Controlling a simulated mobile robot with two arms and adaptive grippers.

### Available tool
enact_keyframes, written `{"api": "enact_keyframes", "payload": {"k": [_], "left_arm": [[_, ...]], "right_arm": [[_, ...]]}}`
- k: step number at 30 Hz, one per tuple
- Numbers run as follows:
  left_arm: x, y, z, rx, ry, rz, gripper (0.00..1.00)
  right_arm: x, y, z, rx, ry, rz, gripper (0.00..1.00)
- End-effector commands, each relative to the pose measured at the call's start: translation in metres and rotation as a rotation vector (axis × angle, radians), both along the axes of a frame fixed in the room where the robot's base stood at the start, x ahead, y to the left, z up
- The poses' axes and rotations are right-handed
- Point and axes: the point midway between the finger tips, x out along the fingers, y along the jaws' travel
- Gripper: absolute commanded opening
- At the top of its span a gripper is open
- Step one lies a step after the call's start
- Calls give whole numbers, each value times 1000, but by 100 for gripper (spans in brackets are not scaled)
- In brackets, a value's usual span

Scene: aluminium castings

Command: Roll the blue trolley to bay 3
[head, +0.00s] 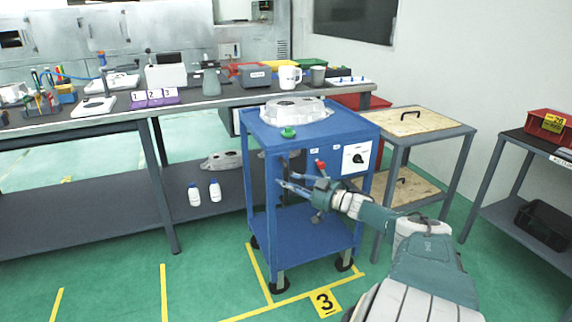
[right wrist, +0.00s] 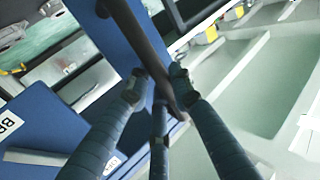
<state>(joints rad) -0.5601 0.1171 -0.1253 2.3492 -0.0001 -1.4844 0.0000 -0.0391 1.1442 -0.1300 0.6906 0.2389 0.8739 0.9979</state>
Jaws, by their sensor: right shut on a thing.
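The blue trolley (head: 305,222) stands upright in front of the bench, with a grey casting (head: 296,111) and a green knob (head: 289,133) on top. Its near casters are just behind the front yellow line (head: 300,294) of the bay marked by the number 3 plate (head: 325,301). The left yellow line (head: 259,272) runs close beside its left casters. My right gripper (head: 290,186) is at the trolley's front face. In the right wrist view its fingers (right wrist: 158,92) close around a dark bar (right wrist: 143,45) beside the blue panel (right wrist: 45,135). My left gripper is out of view.
A grey bench (head: 140,118) with lab items runs behind and left. A wooden-topped table (head: 425,124) stands close on the trolley's right. A rack (head: 535,143) with a red bin stands farther right. Green floor is clear at front left.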

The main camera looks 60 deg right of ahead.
Motion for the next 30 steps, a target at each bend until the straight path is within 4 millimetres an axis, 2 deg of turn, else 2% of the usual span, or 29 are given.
{"api": "enact_keyframes", "payload": {"k": [1,2,4,17,30], "left_arm": [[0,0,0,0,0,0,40],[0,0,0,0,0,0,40],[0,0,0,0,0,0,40],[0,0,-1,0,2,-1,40],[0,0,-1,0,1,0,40]], "right_arm": [[-1,1,-4,0,7,1,0],[-1,1,-4,0,7,1,25],[-1,1,-4,0,7,1,39],[-4,1,-2,-1,4,2,39],[-46,2,-3,0,7,2,39]]}}
